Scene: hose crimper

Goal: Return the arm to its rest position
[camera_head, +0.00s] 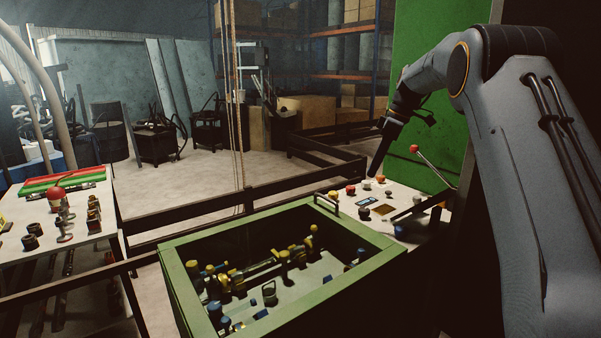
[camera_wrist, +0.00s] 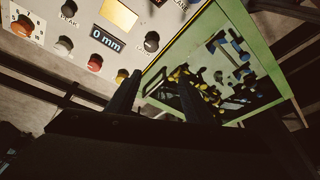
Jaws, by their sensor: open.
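My arm (camera_head: 530,170) comes in from the right in the head view and bends down at its elbow. My gripper (camera_head: 382,148) hangs above the control panel (camera_head: 405,187), in front of the green board. In the wrist view my gripper (camera_wrist: 157,93) shows two dark fingers standing apart with nothing between them. The control panel also shows there (camera_wrist: 75,20), with knobs, buttons and a display (camera_wrist: 107,38) reading 0 mm.
A green-rimmed box (camera_head: 185,275) holding yellow and blue fittings stands in front of the panel. A lever with a red knob (camera_head: 413,149) rises close to my gripper. A table (camera_head: 85,225) with fittings is at left. Dark rails (camera_head: 240,195) cross behind the box.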

